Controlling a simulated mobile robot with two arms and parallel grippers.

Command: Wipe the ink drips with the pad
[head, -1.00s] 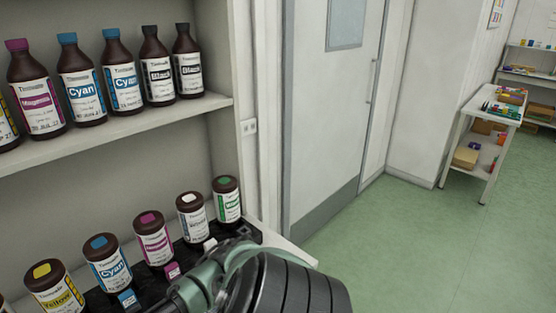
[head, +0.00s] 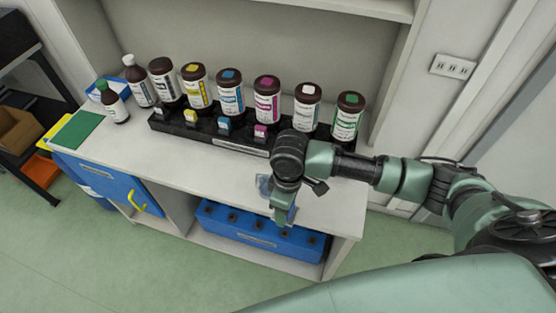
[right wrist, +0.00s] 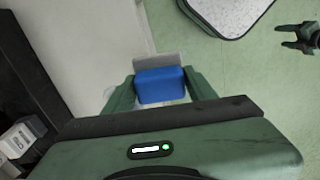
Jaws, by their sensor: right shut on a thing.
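My right gripper (head: 284,218) hangs over the front edge of the counter (head: 215,165) in the head view. In the right wrist view its fingers (right wrist: 160,88) are shut on a blue pad (right wrist: 160,86) with a grey face beyond it. A small bluish-grey patch (head: 263,184) shows on the counter beside the gripper; I cannot tell whether it is an ink drip. No other drips are clear. A dark green gripper (right wrist: 296,38), apparently my left one, shows open and empty at the right edge of the right wrist view, over the floor.
A black rack (head: 170,126) with several brown ink bottles (head: 230,90) and colored tags stands behind the gripper. A blue crate (head: 255,238) sits below. The counter's front strip is mostly clear.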

